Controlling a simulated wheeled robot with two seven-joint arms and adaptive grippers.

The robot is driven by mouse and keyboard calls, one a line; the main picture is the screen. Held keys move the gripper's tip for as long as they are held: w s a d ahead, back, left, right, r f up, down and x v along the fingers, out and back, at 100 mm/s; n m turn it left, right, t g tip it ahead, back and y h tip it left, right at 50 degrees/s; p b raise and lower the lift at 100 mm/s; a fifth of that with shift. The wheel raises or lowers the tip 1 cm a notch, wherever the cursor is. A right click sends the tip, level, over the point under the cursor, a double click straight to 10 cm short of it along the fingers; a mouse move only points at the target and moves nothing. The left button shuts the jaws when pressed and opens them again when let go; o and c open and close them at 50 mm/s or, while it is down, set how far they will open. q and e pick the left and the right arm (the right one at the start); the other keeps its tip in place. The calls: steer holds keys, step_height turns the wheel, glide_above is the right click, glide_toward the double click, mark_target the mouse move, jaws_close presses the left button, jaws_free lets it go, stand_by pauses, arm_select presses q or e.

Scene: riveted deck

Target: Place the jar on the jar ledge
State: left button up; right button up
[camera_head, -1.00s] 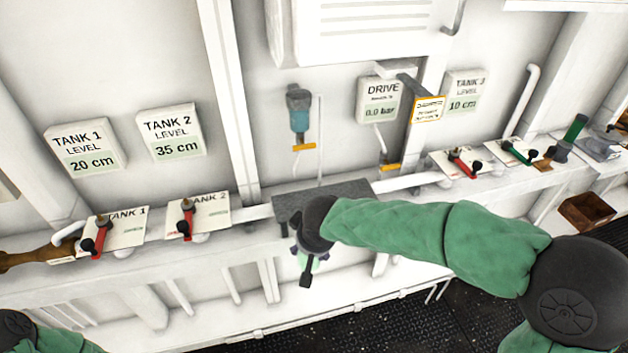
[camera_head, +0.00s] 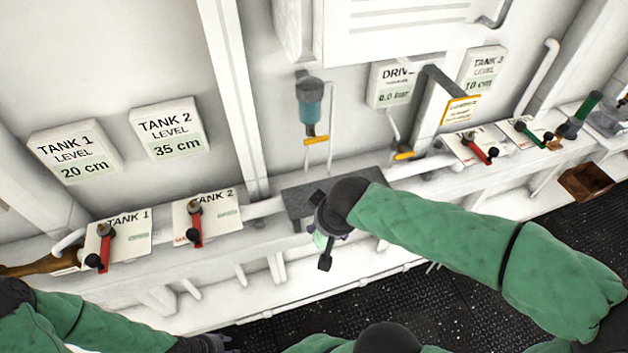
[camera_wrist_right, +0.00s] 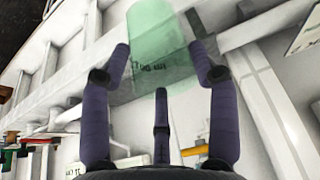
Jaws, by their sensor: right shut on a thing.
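The jar (camera_wrist_right: 156,40) is pale green and see-through, with printed marks, in the right wrist view. My right gripper (camera_wrist_right: 162,52) is shut on it, a finger on each side. In the head view the jar (camera_head: 321,240) is mostly hidden by my right gripper (camera_head: 325,250). A dark grey ledge (camera_head: 302,203), which looks like the jar ledge, juts from the wall just behind my right gripper. I cannot tell whether the jar touches it. My left gripper (camera_head: 210,344) is at the bottom edge, cut off; its opening is unclear.
A blue-grey cylinder with a yellow handle (camera_head: 314,138) hangs above the ledge. Red-handled valves (camera_head: 104,247) stand on the long white shelf to the left, others to the right. A grey post with a yellow-edged sign (camera_head: 461,110) rises at right. A brown box (camera_head: 585,182) sits far right.

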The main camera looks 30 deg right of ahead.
steer(key=w, duration=0.3)
steer(key=w+d, duration=0.1)
steer(key=w, duration=0.2)
steer(key=w+d, duration=0.1)
steer(key=w, duration=0.3)
steer(key=shift+d, duration=0.15)
steer(key=shift+w+d+p, duration=0.2)
steer(key=shift+w, duration=0.8)
steer(key=shift+w+d+p, duration=0.2)
steer(key=shift+w, duration=0.75)
steer(key=shift+f, duration=0.1)
steer(key=shift+s, duration=0.15)
steer(key=shift+f, duration=0.2)
steer(key=o, duration=1.3)
steer(key=shift+o, duration=0.2)
steer(key=shift+r, duration=0.1)
